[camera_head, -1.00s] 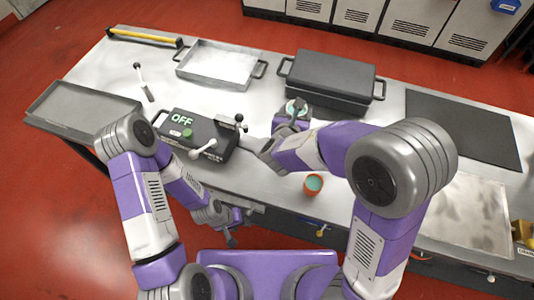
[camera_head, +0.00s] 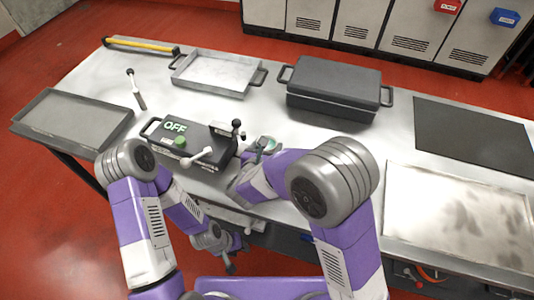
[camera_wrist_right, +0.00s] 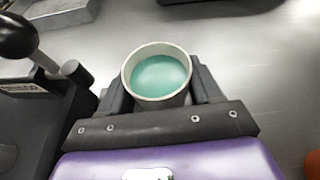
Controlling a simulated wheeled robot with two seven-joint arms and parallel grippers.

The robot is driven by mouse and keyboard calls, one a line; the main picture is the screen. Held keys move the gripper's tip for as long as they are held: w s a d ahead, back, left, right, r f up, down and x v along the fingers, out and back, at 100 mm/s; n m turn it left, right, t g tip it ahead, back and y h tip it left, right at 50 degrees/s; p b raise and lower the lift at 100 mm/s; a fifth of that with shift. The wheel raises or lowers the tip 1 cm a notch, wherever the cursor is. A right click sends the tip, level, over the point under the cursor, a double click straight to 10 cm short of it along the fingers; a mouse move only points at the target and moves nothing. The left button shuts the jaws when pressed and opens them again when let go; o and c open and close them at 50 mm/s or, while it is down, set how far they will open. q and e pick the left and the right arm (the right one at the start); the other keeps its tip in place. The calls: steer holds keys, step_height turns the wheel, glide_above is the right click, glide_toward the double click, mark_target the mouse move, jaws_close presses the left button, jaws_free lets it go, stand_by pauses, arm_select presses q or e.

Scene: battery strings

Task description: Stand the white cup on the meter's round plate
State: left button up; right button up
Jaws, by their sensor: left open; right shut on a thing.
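The white cup (camera_wrist_right: 182,102), with a green-blue inside, is held upright between the fingers of my right gripper (camera_wrist_right: 157,92) in the right wrist view. In the head view the cup (camera_head: 268,143) is partly covered by my right gripper (camera_head: 262,149), just right of the meter. The dark meter (camera_head: 155,130) has a lit "OFF" display, a green button and a white lever. Its edge (camera_wrist_right: 35,128) also shows left of the gripper in the wrist view. I cannot make out the round plate clearly. My left gripper (camera_head: 229,264) is open and hangs in front of the table edge.
A black lidded case (camera_head: 335,82) stands behind the right gripper. A metal tray (camera_head: 215,72) is at the back, with a grey tray (camera_head: 70,120) at far left. An orange thing (camera_wrist_right: 313,163) sits at the wrist view's right edge. A dark mat (camera_head: 470,135) lies right.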

step_height(320, 180, down, 2)
steer(key=shift+f+b, duration=0.25)
steer(key=shift+b, duration=0.05)
steer(key=shift+r, duration=0.1)
steer(key=shift+f, duration=0.2)
steer(key=o, duration=1.1)
steer(key=shift+r, duration=0.1)
